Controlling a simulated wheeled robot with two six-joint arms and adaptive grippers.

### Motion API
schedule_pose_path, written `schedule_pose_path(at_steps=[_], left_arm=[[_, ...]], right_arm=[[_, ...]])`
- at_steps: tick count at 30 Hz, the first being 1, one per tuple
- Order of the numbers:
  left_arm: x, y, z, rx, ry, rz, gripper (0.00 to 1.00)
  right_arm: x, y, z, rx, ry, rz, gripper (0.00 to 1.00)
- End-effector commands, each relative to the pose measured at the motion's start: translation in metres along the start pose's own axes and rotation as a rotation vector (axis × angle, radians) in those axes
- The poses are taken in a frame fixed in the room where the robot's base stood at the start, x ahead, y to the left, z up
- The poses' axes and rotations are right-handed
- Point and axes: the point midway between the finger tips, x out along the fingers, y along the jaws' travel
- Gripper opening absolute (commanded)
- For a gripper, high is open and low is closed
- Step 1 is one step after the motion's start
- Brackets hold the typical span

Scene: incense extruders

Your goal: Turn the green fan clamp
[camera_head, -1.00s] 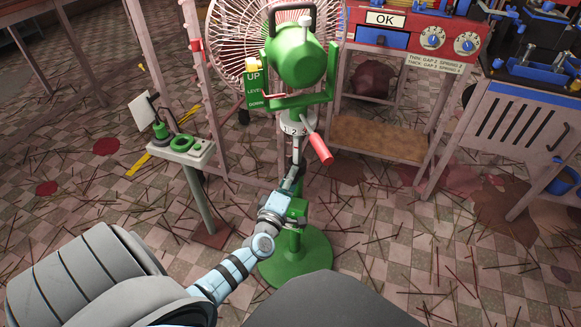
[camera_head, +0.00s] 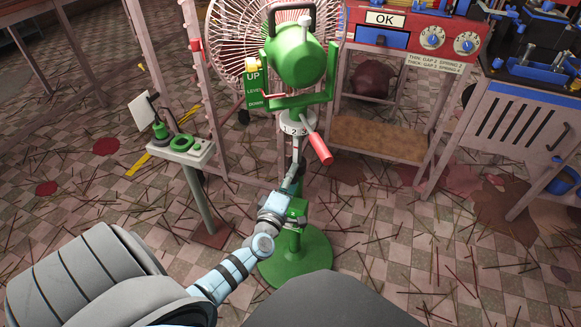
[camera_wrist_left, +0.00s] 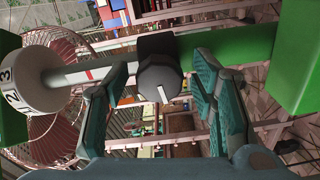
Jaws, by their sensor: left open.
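The green fan stand (camera_head: 296,258) rises from a round green base in the middle of the head view. My left gripper (camera_head: 293,183) is at the stand's column, below the white numbered dial (camera_head: 298,124). In the wrist view, its open fingers (camera_wrist_left: 160,95) stand on either side of the knob, with gaps visible. The dial also shows at the wrist view's left edge. My right gripper is not in view.
A red-handled lever (camera_head: 320,148) sticks out just above my left gripper. The green fan head (camera_head: 297,58) and its wire cage (camera_head: 225,35) are above. A small pedestal (camera_head: 188,152) stands left, a red control panel (camera_head: 420,38) back right. Sticks litter the floor.

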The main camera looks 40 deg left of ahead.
Motion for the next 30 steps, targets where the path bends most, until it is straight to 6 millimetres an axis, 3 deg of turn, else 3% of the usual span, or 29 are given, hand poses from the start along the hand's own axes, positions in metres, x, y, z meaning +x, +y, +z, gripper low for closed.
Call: schedule_pose_path(at_steps=[5,15,18,30], left_arm=[[-0.011,-0.001,0.000,0.000,-0.001,-0.001,0.52],[-0.099,-0.001,0.000,0.000,-0.001,-0.003,0.52],[-0.114,0.000,0.001,-0.001,-0.001,-0.002,0.52],[-0.120,0.000,0.000,0.000,0.000,0.000,0.52]], right_arm=[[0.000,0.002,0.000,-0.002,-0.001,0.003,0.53],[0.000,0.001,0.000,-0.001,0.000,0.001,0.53],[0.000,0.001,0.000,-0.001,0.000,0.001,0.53],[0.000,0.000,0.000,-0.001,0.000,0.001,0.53]])
